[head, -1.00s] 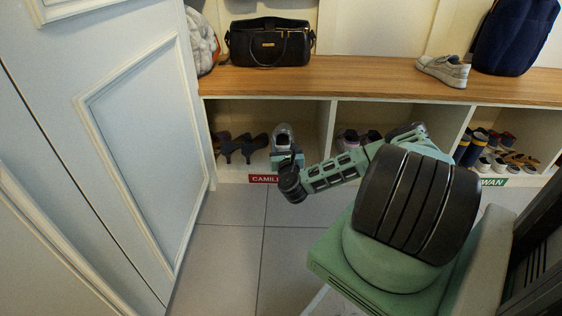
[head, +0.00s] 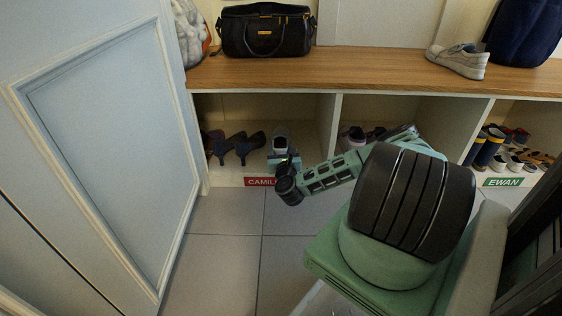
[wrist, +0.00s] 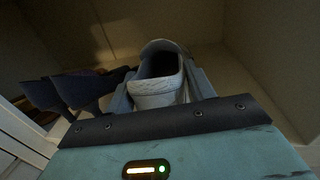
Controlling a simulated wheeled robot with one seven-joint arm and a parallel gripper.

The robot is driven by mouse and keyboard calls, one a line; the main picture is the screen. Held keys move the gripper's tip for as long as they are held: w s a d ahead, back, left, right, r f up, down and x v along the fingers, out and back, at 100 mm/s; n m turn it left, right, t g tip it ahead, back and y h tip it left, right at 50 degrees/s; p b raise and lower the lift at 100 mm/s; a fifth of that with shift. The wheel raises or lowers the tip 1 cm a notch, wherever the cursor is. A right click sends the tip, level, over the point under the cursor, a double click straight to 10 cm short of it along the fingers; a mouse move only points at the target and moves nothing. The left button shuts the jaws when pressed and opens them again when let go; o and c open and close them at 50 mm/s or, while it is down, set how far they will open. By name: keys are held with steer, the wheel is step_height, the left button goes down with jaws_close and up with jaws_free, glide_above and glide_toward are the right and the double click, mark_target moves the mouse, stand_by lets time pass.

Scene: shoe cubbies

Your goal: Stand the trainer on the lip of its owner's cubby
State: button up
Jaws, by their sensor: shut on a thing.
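A grey trainer with a pale toe or heel (head: 280,143) is in the opening of the left cubby, above its front lip (head: 228,181). The red label reading "CAMIL…" (head: 259,182) is partly covered by my gripper. My gripper (head: 281,155) is shut on the trainer, which it holds upright from the front. In the wrist view the trainer (wrist: 158,85) sits between the two fingers (wrist: 160,92). The trainer's sole is hidden, so I cannot tell whether it touches the lip.
Dark high heels (head: 238,146) stand left of the trainer in the same cubby. The middle cubby holds shoes (head: 353,137); the right cubby has a green "EWAN" label (head: 502,182). A pale shoe (head: 458,61) and black bag (head: 264,30) sit on the bench. A door (head: 95,130) stands at left.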

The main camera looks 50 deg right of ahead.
step_height(320, 180, down, 3)
steer(key=shift+f+b, duration=0.15)
steer(key=shift+b, duration=0.8)
steer(key=o, duration=1.2)
steer(key=shift+r, duration=0.2)
steer(key=p+v, duration=0.3)
steer(key=v, duration=0.9)
steer(key=shift+p, duration=0.3)
